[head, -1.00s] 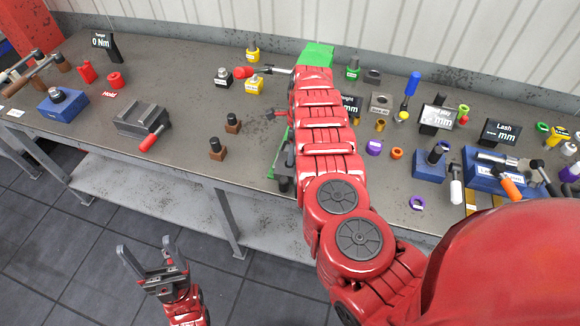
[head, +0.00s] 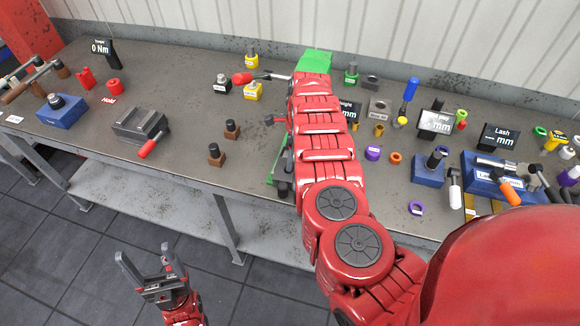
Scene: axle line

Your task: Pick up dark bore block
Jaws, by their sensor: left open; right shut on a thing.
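A dark block with a round hole (head: 370,82), which looks like the dark bore block, lies on the bench right of the green fixture. A grey block with a hole (head: 379,104) and a label lies just in front of it. My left gripper (head: 143,252) is open and empty, low in front of the bench and far from the blocks. My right arm reaches over the middle of the bench and ends near the green fixture (head: 316,62). Its gripper is hidden behind the arm, so I cannot see what it holds.
Two brown-based dark posts (head: 215,155) and a dark vise-like block (head: 140,123) stand further left. Blue fixtures (head: 428,170) and small displays (head: 434,122) crowd the right. The bench front between vise and posts is clear.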

